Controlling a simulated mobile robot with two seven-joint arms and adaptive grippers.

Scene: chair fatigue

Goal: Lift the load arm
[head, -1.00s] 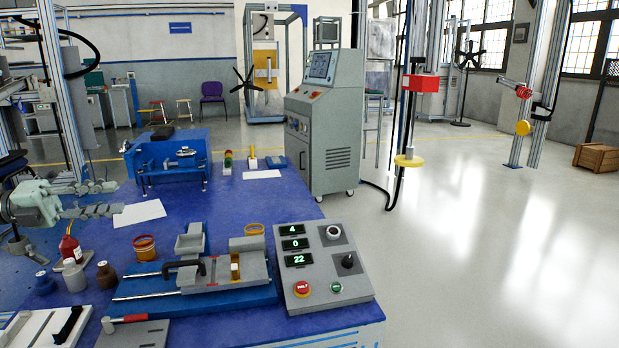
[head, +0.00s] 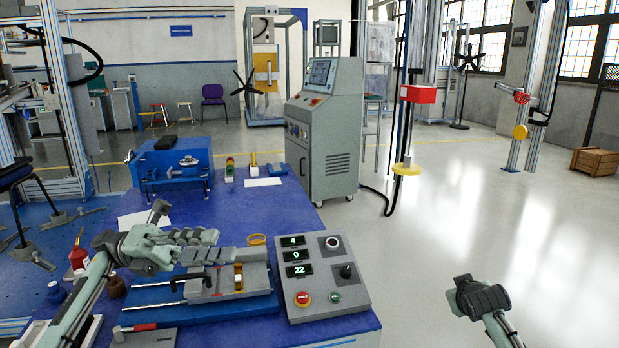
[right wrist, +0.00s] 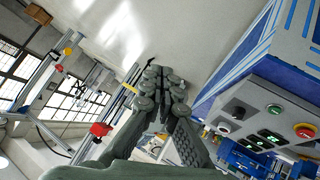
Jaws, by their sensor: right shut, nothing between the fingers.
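I cannot tell for certain which part is the load arm. A red box (head: 417,94) sits on an upright pole, with a yellow disc (head: 406,168) lower on it. The box also shows in the right wrist view (right wrist: 100,129). Farther right, a short arm with a red clamp (head: 521,97) and a yellow disc (head: 520,131) juts from a grey frame. My left gripper (head: 215,246) is over the bench, its fingers apart and pointing right, above the grey fixture. My right gripper (head: 482,297) is over the floor, away from both; its fingers (right wrist: 160,72) are together and empty.
The blue bench (head: 240,215) holds a control box (head: 325,275), a blue vise-like rig (head: 170,165) and a grey fixture (head: 262,278). A grey console (head: 325,130) stands behind.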

